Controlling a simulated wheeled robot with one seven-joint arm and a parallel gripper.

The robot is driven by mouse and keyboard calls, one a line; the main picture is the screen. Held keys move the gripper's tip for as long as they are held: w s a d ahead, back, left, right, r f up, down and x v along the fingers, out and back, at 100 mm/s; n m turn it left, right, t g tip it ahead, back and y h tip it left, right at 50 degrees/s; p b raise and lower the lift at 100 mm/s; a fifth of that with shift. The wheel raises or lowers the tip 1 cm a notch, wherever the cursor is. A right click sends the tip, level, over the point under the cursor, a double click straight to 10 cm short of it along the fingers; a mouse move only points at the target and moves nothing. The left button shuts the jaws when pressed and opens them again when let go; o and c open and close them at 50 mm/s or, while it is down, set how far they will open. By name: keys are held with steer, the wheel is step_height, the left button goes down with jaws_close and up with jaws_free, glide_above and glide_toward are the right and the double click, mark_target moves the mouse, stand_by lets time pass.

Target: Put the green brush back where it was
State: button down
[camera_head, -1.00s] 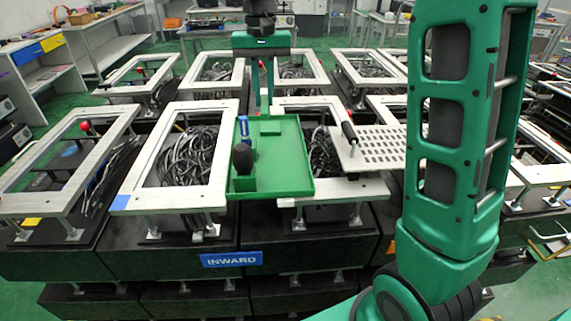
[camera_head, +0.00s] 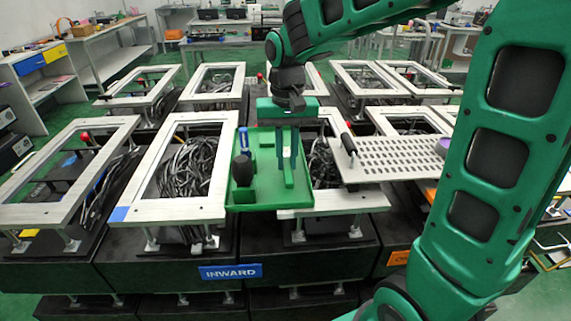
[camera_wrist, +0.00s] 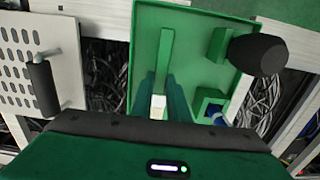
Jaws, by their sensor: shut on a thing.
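My gripper (camera_head: 287,155) points down over the right part of a green tray (camera_head: 300,201). It is shut on the green brush (camera_head: 288,177), a slim bright green bar. In the wrist view the brush (camera_wrist: 165,52) runs out from between my fingers (camera_wrist: 164,98), with a small pale block near the fingertips. The fingers hide part of it. I cannot tell whether the brush touches the tray floor.
A dark-knobbed tool (camera_head: 242,168) and a blue item (camera_head: 243,138) stand at the tray's left side. A perforated plate (camera_head: 390,160) with a black handle is close on the right. Metal frames (camera_head: 128,205) with cables surround the tray.

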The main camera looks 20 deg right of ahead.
mark_target(287, 162)
steer(key=shift+f, duration=1.1)
steer(key=c, duration=1.7)
jaws_free()
steer(key=shift+f, duration=0.1)
step_height(287, 162, up, 12)
steer(key=shift+m, duration=0.8)
steer(key=s+d+f, duration=0.1)
steer(key=s+d, duration=0.2)
steer(key=d, duration=0.1)
steer(key=s+d+f, duration=0.2)
steer(key=s+d, duration=0.1)
steer(key=s, duration=0.1)
steer(key=s+d+f, duration=0.1)
steer(key=s+d, duration=0.2)
steer(key=d, duration=0.1)
steer(key=shift+s+d+f, duration=0.2)
steer(key=shift+s+d, duration=0.05)
steer(key=shift+d, duration=0.05)
steer(key=shift+m, duration=0.6)
steer(key=s+d+f, duration=0.2)
steer(key=s, duration=0.2)
steer(key=s+d+f, duration=0.2)
steer(key=s+f, duration=0.1)
steer(key=s, duration=0.2)
steer(key=s+d+f, duration=0.1)
steer(key=s+f, duration=0.1)
steer(key=s, duration=0.2)
steer(key=shift+s+d+f, duration=0.15)
steer(key=shift+d, duration=0.25)
